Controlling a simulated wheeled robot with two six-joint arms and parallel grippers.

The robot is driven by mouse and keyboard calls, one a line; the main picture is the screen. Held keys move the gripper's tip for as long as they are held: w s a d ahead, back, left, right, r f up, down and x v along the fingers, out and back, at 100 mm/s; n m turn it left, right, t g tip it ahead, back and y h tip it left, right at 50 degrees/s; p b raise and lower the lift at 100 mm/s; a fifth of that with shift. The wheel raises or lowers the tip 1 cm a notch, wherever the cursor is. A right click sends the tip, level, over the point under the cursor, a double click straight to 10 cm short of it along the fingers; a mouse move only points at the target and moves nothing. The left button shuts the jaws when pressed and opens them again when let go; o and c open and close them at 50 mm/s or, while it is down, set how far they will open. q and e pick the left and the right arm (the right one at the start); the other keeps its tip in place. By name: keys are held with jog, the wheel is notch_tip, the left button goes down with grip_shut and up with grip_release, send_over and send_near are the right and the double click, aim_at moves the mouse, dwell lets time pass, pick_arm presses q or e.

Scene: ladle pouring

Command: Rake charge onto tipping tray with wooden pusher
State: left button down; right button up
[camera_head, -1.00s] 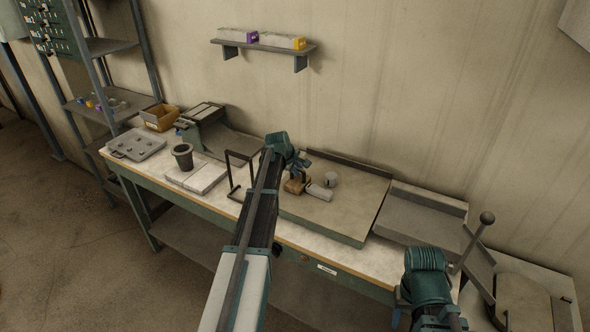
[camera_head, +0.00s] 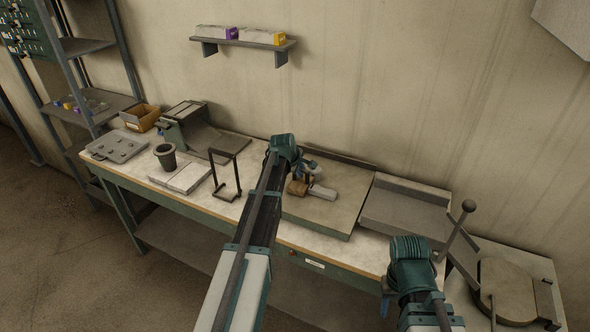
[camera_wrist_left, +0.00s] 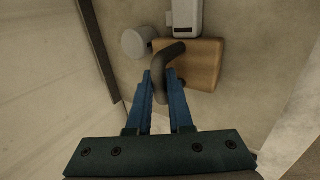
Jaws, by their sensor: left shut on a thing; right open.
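My left gripper (camera_head: 305,172) is shut on the dark curved handle (camera_wrist_left: 165,72) of the wooden pusher (camera_head: 297,188). In the left wrist view the pusher's wooden block (camera_wrist_left: 203,62) lies flat just beyond the fingertips. A pale rectangular block (camera_head: 322,193) lies beside the pusher's head, touching or nearly so. In the left wrist view a whitish cylinder (camera_wrist_left: 134,44) stands beside the block's left corner; it is hidden in the head view. The grey tray (camera_head: 405,212), probably the tipping tray, lies to the right. My right gripper (camera_head: 387,302) is open and empty, low near the bench front, its fingers mostly hidden.
The pusher lies on a flat beige plate (camera_head: 325,220). A ball-topped lever (camera_head: 469,206) rises right of the grey tray. A dark wire stand (camera_head: 226,175), a dark cup (camera_head: 165,155) and a chute device (camera_head: 190,122) stand left. A wall shelf (camera_head: 243,42) hangs behind.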

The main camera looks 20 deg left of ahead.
pick_arm(q)
jog(key=shift+s+d, duration=0.2)
jog(key=shift+d, duration=4.95)
jog(key=shift+s+d, duration=0.15)
jog(key=shift+d, duration=5)
jog(key=shift+s+d, duration=0.2)
jog(key=shift+d, duration=4.95)
jog(key=shift+a, duration=1.1)
notch_tip(320, 180, up, 7)
jog(key=p, duration=0.7)
jog(key=shift+a, duration=0.4)
pick_arm(e)
notch_tip(320, 180, up, 7)
